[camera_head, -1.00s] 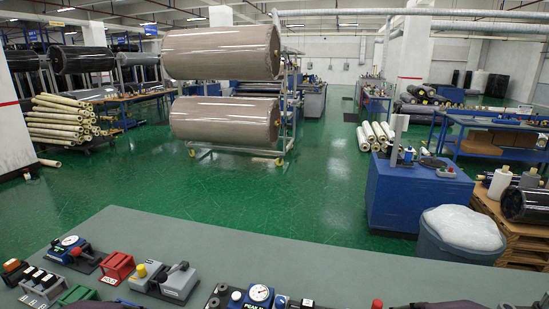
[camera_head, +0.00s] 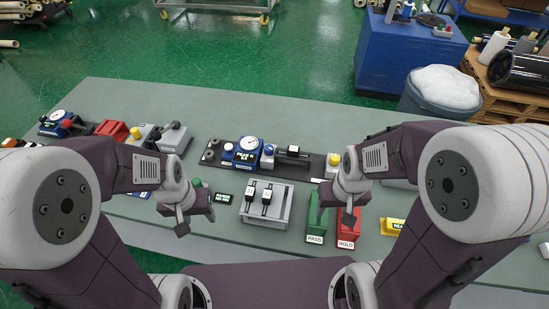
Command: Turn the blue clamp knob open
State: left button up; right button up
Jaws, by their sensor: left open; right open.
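A small blue knob (camera_head: 268,150) with a pale top stands on the dark fixture strip, between a blue gauge unit (camera_head: 243,148) with a round white dial and a black bar-like clamp part (camera_head: 292,152). I take it for the clamp knob; its turn angle is too small to read. My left gripper (camera_head: 190,214) is open, above the bench, in front and left of the knob. My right gripper (camera_head: 349,208) is open, above the bench at the front right, near the green and red bins. Neither touches the knob.
A grey block with two black sliders (camera_head: 264,200) stands between the grippers. Green (camera_head: 315,222) and red (camera_head: 348,228) bins marked PASS and HOLD are at right. A yellow button (camera_head: 333,160) ends the strip. The grey bench (camera_head: 230,108) is clear behind it.

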aim_at(269, 149)
jog(key=l+u, duration=0.15)
jog(key=u, duration=0.25)
jog(key=k+l+u, duration=0.1)
jog(key=u, duration=0.3)
jog(key=k+l+u, duration=0.1)
jog(key=u, duration=0.7)
jog(key=k+l, duration=0.05)
